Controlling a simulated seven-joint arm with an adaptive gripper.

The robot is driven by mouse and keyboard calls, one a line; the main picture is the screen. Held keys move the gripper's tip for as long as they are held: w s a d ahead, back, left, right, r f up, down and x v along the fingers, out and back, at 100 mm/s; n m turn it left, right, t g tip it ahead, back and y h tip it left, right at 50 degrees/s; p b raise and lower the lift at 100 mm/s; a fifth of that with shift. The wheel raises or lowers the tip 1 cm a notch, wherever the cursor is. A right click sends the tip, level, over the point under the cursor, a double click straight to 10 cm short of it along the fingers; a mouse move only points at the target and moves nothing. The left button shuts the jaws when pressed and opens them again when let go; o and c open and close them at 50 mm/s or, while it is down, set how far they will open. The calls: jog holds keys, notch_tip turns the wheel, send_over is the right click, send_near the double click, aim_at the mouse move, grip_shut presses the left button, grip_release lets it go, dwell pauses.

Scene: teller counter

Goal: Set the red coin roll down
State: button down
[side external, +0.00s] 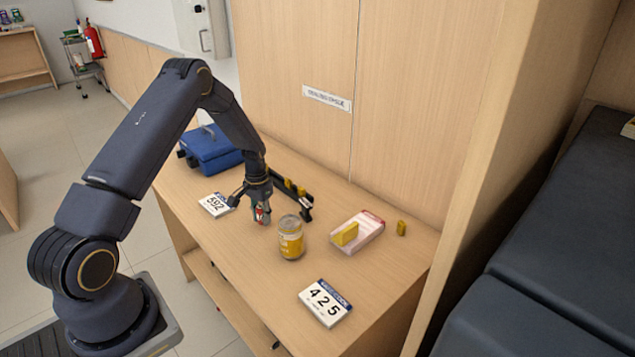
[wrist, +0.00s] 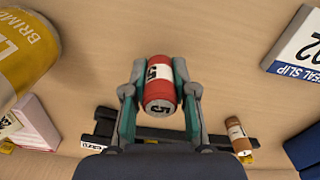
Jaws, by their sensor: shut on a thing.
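The red coin roll (wrist: 158,90) has a white band with a dark number on it. It is between the two fingers of my gripper (wrist: 159,100), which are shut on its sides in the wrist view. In the side external view my gripper (side external: 262,212) points down at the wooden counter (side external: 255,262), and a small bit of the red coin roll (side external: 260,213) shows between the fingers. The roll is low, close to the counter top; I cannot tell whether it touches it.
A jar with a yellow label (side external: 290,238) stands close to the right of my gripper. A black rack (side external: 305,205) with yellow rolls lies behind it. A number card (side external: 216,205) and blue case (side external: 212,150) are left. A pink-edged box (side external: 357,232) and another card (side external: 325,302) are right.

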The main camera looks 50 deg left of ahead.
jog(key=shift+f, duration=0.7)
jog(key=shift+f, duration=0.2)
jog(key=c, duration=0.9)
grip_release()
